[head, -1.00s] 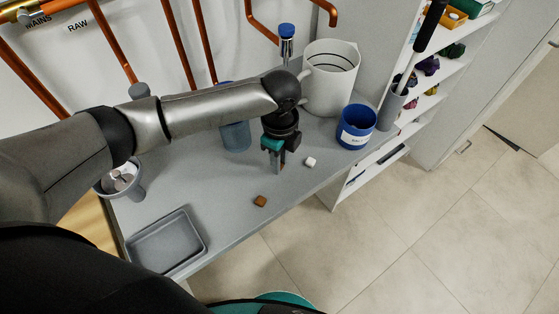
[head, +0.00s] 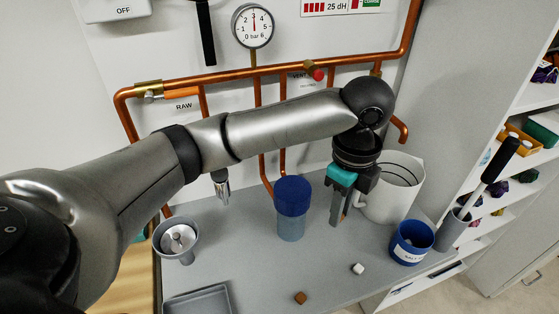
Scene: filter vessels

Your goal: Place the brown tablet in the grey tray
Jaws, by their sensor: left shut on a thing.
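The brown tablet (head: 300,298) lies on the grey counter near its front edge, low in the head view. The grey tray (head: 200,302) is to its left, cut off by the bottom of the view. My left gripper (head: 339,216) points down above the counter, between the blue-topped vessel and the white jug. It is shut on a small brownish thing, mostly hidden between the fingers, which I cannot identify. It is apart from the brown tablet, farther back and to the right. My right gripper is not in view.
A white tablet (head: 357,268) lies on the counter below the gripper. Nearby stand the blue-topped vessel (head: 291,208), white jug (head: 405,190) and blue tub (head: 412,243). A grey cup-like vessel (head: 176,240) stands at left. Copper pipes (head: 270,72) run along the wall. Counter between tray and tablets is clear.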

